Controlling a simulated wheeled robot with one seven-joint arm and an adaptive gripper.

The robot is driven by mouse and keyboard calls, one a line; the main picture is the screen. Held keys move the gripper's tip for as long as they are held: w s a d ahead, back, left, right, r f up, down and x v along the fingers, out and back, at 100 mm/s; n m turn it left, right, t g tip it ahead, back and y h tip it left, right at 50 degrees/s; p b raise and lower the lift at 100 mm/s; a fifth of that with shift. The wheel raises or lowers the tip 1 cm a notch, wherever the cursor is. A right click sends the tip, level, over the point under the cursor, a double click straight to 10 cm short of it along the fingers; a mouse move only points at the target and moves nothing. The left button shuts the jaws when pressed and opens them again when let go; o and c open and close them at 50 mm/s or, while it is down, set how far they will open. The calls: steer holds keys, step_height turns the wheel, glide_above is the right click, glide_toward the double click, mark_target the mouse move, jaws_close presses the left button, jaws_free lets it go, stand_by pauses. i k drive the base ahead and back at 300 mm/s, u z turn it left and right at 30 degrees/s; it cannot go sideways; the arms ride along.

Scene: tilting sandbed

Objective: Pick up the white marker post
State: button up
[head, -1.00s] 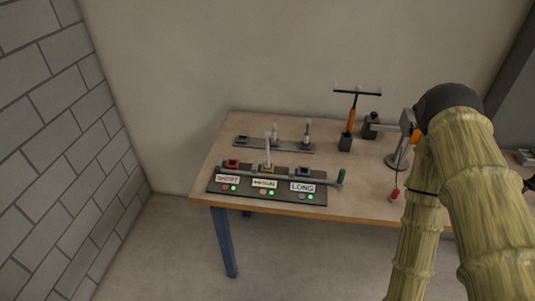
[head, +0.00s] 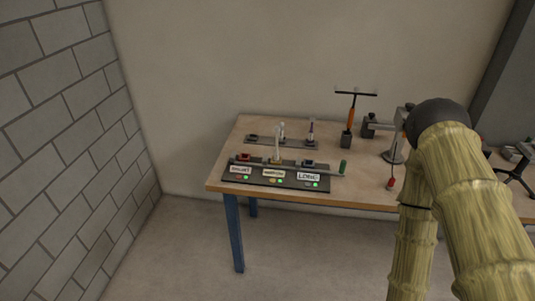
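A pale, whitish upright post (head: 277,142) stands at the middle socket of the dark front panel (head: 292,183), above the middle label. A second light post (head: 283,131) stands behind it in the grey rear rack (head: 264,141). A third post (head: 311,130), pale with a dark band, stands at that rack's right end. Which one is the white marker post I cannot tell for sure. My bamboo-textured arm (head: 473,190) fills the right side of the view.
The panel and rack stand on a wooden table (head: 365,194) with blue legs. A grey bar with a green grip (head: 343,167) lies along the panel. An orange T-handled tool (head: 351,119), a grey stand (head: 393,154) and a red-tipped hanging piece (head: 391,183) are to the right. A block wall (head: 60,130) is at left.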

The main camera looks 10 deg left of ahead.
mark_target(276, 129)
steer(key=u, duration=2.1)
steer(key=i, duration=2.15)
steer(key=z, duration=2.75)
